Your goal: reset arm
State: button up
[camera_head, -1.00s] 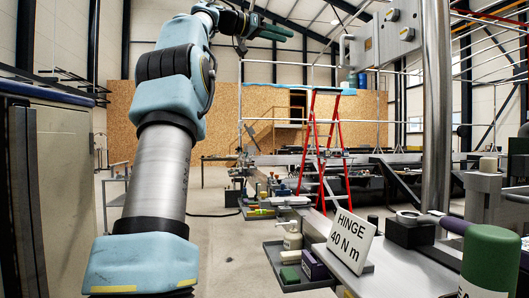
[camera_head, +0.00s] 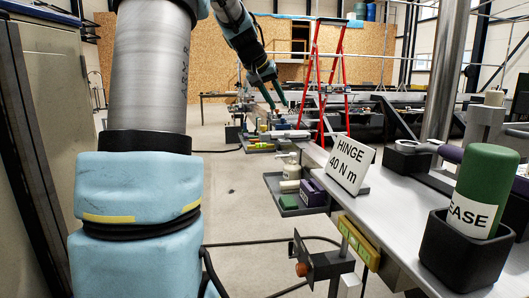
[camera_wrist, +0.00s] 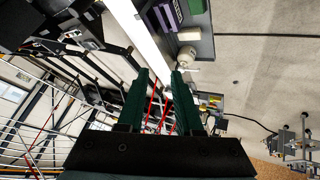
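My gripper (camera_head: 279,104) has two dark green fingers. In the head view it hangs below my bent arm, pointing down and slightly right, in front of the red ladder's left side. In the wrist view the fingers of my gripper (camera_wrist: 162,75) stand apart with nothing between them, so it is open and empty. My pale blue and grey arm fills the left of the head view.
A workbench (camera_head: 395,215) runs along the right, with a "HINGE 40 N m" sign (camera_head: 349,163) and a green grease container (camera_head: 482,190) in a black holder. A side tray (camera_head: 290,207) holds small items. A red ladder (camera_head: 325,70) stands behind.

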jog(key=s+a+f+g+y, duration=0.2)
jog(key=s+a+f, duration=0.3)
jog(key=s+f, duration=0.8)
jog(key=s+a+f+n+g+y, duration=0.1)
jog(key=s+a+f, duration=0.4)
jog(key=s+f, duration=0.8)
jog(key=s+g+y, duration=0.1)
jog(key=s+y, duration=0.1)
jog(key=s, duration=0.1)
jog(key=shift+s+a, duration=0.15)
jog(key=shift+s, duration=0.05)
